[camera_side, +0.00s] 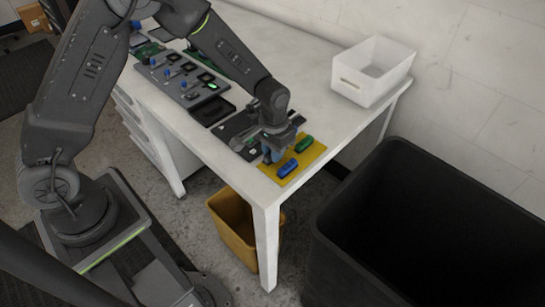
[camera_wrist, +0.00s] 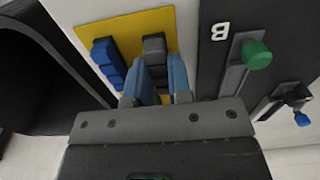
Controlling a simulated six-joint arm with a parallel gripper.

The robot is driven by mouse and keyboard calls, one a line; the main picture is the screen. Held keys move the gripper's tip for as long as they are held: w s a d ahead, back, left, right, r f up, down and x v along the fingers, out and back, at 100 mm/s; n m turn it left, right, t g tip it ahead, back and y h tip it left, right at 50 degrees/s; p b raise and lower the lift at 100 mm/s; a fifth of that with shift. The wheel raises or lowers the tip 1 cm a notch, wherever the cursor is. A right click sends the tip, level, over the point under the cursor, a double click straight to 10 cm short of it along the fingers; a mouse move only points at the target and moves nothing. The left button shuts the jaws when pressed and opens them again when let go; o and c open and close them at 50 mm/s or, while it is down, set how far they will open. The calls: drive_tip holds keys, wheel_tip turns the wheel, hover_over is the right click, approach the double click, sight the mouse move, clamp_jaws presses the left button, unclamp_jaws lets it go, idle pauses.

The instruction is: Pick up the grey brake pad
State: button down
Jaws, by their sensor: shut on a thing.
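The grey brake pad (camera_wrist: 154,47) lies at the yellow mat (camera_wrist: 122,22) in the wrist view, with its near end between the blue fingers of my gripper (camera_wrist: 165,68). My gripper is shut on it. Whether the pad is clear of the mat cannot be told. In the side view my gripper (camera_side: 271,156) points down at the left part of the yellow mat (camera_side: 317,151) and hides the grey pad.
A blue pad (camera_side: 287,168) and a green pad (camera_side: 304,144) lie on the mat close beside my gripper. A dark board (camera_wrist: 222,25) with a green-knobbed part adjoins the mat. A white bin (camera_side: 351,88) stands farther back; a large black bin (camera_side: 335,245) is beyond the table edge.

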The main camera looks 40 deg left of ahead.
drive_tip(key=shift+r, duration=3)
